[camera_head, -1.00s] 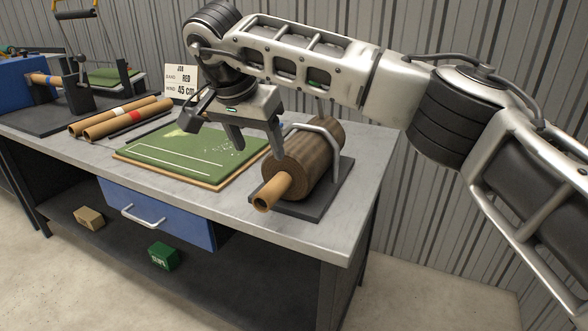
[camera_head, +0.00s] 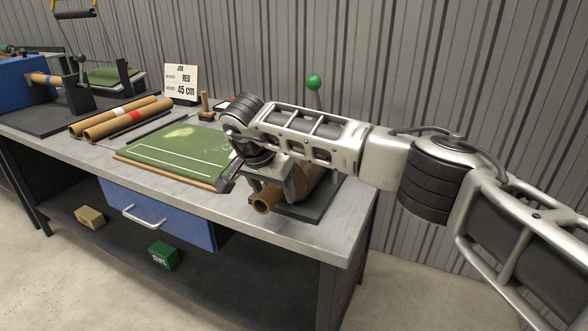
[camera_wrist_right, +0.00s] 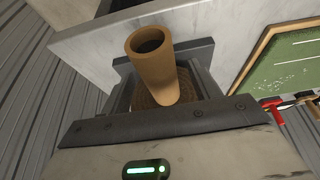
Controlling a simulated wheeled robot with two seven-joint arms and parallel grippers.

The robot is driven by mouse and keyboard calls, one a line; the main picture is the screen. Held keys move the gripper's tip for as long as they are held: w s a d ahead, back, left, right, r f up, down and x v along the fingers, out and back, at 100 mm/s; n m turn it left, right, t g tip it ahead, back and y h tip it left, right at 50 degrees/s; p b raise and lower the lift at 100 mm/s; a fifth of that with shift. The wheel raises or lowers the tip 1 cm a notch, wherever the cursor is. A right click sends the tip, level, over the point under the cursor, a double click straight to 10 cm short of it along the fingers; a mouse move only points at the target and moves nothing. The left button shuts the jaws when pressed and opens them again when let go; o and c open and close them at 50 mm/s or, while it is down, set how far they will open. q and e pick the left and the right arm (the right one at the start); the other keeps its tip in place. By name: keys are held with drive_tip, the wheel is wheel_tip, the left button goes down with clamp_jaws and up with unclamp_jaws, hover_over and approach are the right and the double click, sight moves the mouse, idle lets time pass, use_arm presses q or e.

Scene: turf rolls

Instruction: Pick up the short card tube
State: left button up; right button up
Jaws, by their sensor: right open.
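A short brown card tube (camera_head: 263,202) sticks out of the front end of a dark brown roll (camera_head: 318,190) on a dark stand at the right end of the bench. In the right wrist view the tube (camera_wrist_right: 152,72) points up from the roll with its open end showing. My right gripper (camera_head: 262,188) is low over the roll, close behind the tube's free end, open. It hides much of the roll. I cannot tell if its fingers touch the tube. My left gripper is not in view.
A green turf mat (camera_head: 175,152) lies left of the roll. Two longer card tubes, one with a white band (camera_head: 118,116) and one with a red band (camera_head: 134,117), lie further left. A job card (camera_head: 181,82) stands behind. A blue drawer (camera_head: 165,212) is below the bench top.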

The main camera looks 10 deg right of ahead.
drive_tip(key=c, duration=1.1)
drive_tip(key=shift+r, duration=0.1)
